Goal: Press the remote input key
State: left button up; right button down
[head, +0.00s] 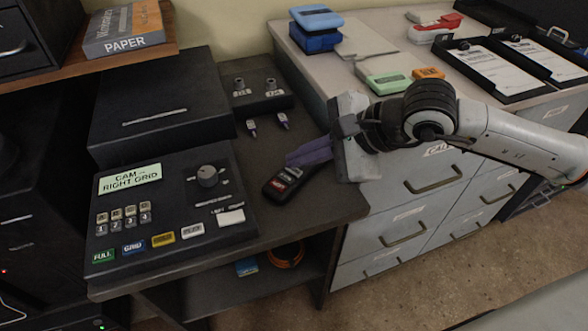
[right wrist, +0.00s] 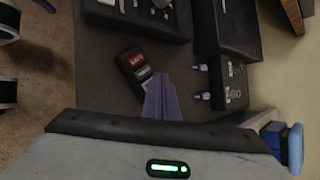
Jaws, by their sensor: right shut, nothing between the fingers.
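The console (head: 170,215) sits on the dark desk at left, its display (head: 129,179) reading "CAM RIGHT GRID". Its front row has a green FULL key (head: 103,256), a blue GRID key (head: 133,248), a yellow key (head: 163,240) and white keys (head: 192,231) (head: 231,217); the small lettering is unreadable, so I cannot tell which is the remote input key. A black handheld device (head: 279,188) with a red label lies right of the console, also in the right wrist view (right wrist: 129,67). My right gripper (head: 291,160) has purple fingers, shut and empty, near this device; contact is unclear.
A black box (head: 162,118) stands behind the console, and a small box with two knobs (head: 258,98) stands beside it. Grey drawer cabinets (head: 390,225) stand at right. Bare desk (head: 315,210) lies right of the handheld device.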

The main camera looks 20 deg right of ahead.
aim_at(301, 172)
jog(key=shift+f+b, duration=0.3)
jog(key=shift+b, duration=0.25)
dwell(0.5)
dwell(0.4)
jog(key=shift+r, duration=0.75)
jog(key=shift+r+p, duration=1.45)
jog(key=shift+r, duration=1.1)
jog(key=shift+f, duration=0.1)
